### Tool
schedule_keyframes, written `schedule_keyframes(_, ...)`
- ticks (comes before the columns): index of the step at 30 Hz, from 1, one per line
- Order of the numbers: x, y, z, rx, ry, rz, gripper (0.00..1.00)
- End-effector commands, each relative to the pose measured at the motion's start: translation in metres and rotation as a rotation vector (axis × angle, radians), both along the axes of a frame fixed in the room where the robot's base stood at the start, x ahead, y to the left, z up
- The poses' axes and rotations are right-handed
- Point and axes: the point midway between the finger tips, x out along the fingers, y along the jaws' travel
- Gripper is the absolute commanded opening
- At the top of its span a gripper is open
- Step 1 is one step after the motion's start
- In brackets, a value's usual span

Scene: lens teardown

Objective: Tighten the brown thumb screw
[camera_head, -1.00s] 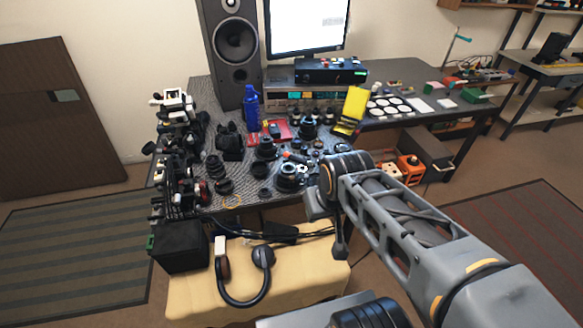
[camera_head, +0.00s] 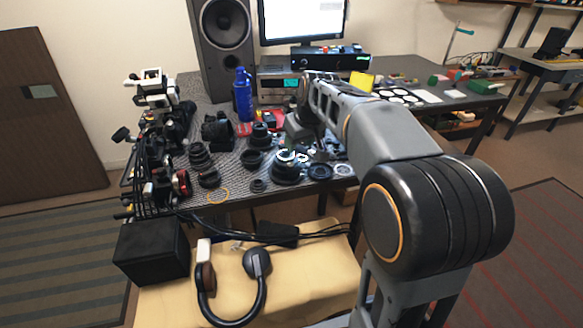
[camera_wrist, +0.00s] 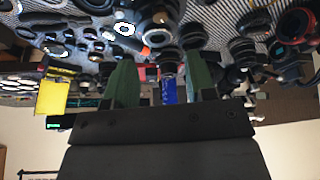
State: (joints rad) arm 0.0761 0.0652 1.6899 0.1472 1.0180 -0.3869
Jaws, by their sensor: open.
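I cannot make out a brown thumb screw in either view; the parts on the bench are small and partly hidden by my arm. Several dark lens parts lie on the grey mesh bench top, among them a large lens ring (camera_head: 286,172) near the front edge. My gripper (camera_wrist: 160,72) is open and empty in the wrist view, its two green fingers apart above the parts. An orange-tipped tool (camera_wrist: 145,50) and a lens barrel (camera_wrist: 160,20) show close by in that view. In the head view my arm hides the fingertips.
A blue bottle (camera_head: 243,95) stands behind the lens parts. A dark camera (camera_head: 217,130) and a stand of clamps (camera_head: 150,88) stand at the left. A speaker (camera_head: 224,45) and monitor (camera_head: 302,20) are at the back. Headphones (camera_head: 257,262) lie on a tan surface in front.

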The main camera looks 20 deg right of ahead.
Motion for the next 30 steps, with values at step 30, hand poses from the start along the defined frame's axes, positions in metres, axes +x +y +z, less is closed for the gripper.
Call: schedule_keyframes(30,0.041,0.011,-0.102,0.0,0.0,-0.001,0.5)
